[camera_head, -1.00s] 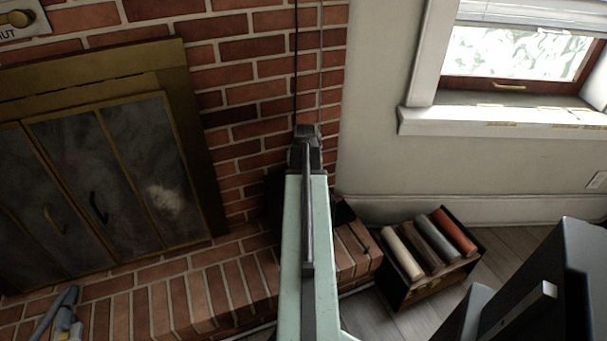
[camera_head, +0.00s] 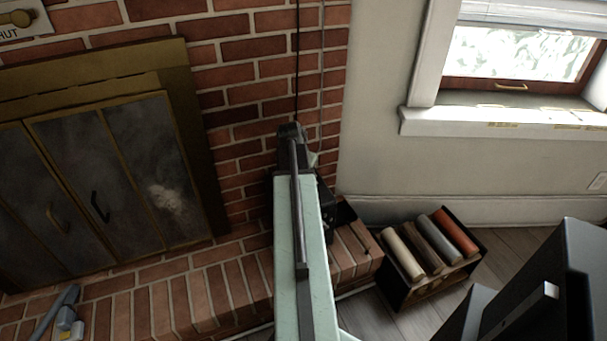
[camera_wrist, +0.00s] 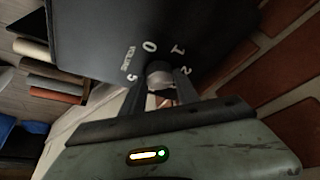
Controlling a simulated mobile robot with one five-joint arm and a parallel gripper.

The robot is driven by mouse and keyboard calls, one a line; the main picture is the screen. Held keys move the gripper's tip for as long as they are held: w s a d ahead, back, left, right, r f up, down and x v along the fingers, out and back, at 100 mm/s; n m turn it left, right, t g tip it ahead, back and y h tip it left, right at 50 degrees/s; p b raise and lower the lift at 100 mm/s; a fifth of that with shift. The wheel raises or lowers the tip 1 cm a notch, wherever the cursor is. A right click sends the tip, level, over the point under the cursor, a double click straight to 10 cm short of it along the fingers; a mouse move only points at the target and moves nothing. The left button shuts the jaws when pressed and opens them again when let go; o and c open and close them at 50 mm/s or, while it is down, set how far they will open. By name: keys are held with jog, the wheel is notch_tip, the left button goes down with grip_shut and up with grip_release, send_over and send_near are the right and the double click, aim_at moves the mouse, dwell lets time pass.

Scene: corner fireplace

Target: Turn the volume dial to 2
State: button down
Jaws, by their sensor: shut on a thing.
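The dial's pointer cannot be made out. In the head view, my arm hides the dial, and the black device (camera_head: 328,215) shows only partly beside my arm, on the brick hearth.
A dark crate (camera_head: 400,292) with several rolls stands on the floor right of the hearth (camera_head: 215,290). The fireplace doors (camera_head: 90,190) are at left, with a brick wall (camera_head: 250,75) behind my arm. A window (camera_head: 515,60) is at upper right. A cord runs up the wall.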

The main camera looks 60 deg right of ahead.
jog(key=shift+w+a, duration=0.15)
jog(key=shift+a, duration=0.05)
jog(key=c, duration=0.9)
grip_release()
jog(key=shift+d, duration=0.1)
jog(key=p+v, duration=0.7)
jog(key=v, duration=0.1)
jog(key=shift+f, duration=0.1)
